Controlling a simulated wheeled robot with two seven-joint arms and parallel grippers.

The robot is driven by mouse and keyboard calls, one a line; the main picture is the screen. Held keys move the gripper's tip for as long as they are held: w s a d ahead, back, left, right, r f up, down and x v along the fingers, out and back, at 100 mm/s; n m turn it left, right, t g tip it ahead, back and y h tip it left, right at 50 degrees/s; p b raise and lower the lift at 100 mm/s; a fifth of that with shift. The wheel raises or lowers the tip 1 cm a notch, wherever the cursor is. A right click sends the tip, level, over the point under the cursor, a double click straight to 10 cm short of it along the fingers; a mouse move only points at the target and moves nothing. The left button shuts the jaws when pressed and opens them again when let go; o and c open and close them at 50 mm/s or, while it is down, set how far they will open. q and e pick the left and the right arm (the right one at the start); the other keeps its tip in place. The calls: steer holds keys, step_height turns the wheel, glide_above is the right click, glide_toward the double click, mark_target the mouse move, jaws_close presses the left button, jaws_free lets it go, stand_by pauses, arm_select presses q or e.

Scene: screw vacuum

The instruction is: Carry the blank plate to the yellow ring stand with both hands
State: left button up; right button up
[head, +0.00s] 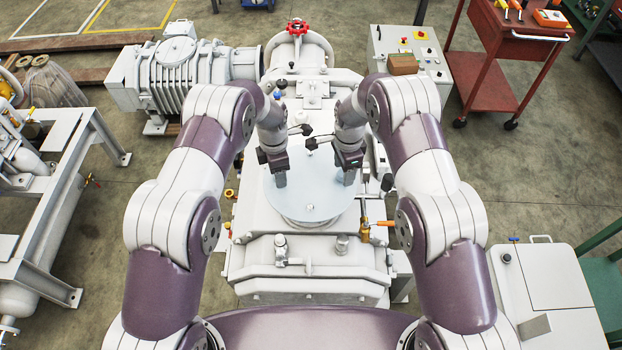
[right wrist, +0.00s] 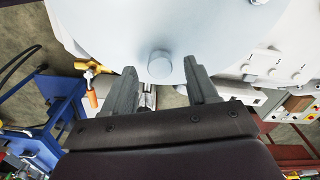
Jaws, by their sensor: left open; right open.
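The blank plate (head: 305,205) is a pale round disc lying flat on top of the grey machine. It fills the top of the right wrist view (right wrist: 120,22), with a short round knob (right wrist: 160,65) at its near edge. My left gripper (head: 280,181) points down over the plate's upper left part and is open. My right gripper (head: 349,179) is over its upper right edge and is open; its fingers stand on either side of the knob with gaps. Left-hand contact is too small to tell. A yellow curved part (head: 9,84) shows at the left edge; I cannot tell whether it is the ring stand.
A brass valve with an orange handle (head: 378,224) stands just right of the plate. A red valve wheel (head: 297,26) and a control box (head: 412,48) are behind. A red cart (head: 497,70) stands at upper right. Floor is clear between the machine and left frame.

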arm_select(q)
steer(key=shift+a+f, duration=0.1)
steer(key=shift+f, duration=0.35)
arm_select(e)
steer(key=shift+a+f, duration=0.15)
steer(key=shift+f, duration=0.3)
arm_select(q)
steer(key=shift+c, duration=0.3)
arm_select(e)
steer(key=shift+c, duration=0.3)
arm_select(q)
jaws_close()
arm_select(e)
jaws_close()
arm_select(q)
steer(key=shift+r, duration=0.1)
arm_select(e)
steer(key=shift+r, duration=0.15)
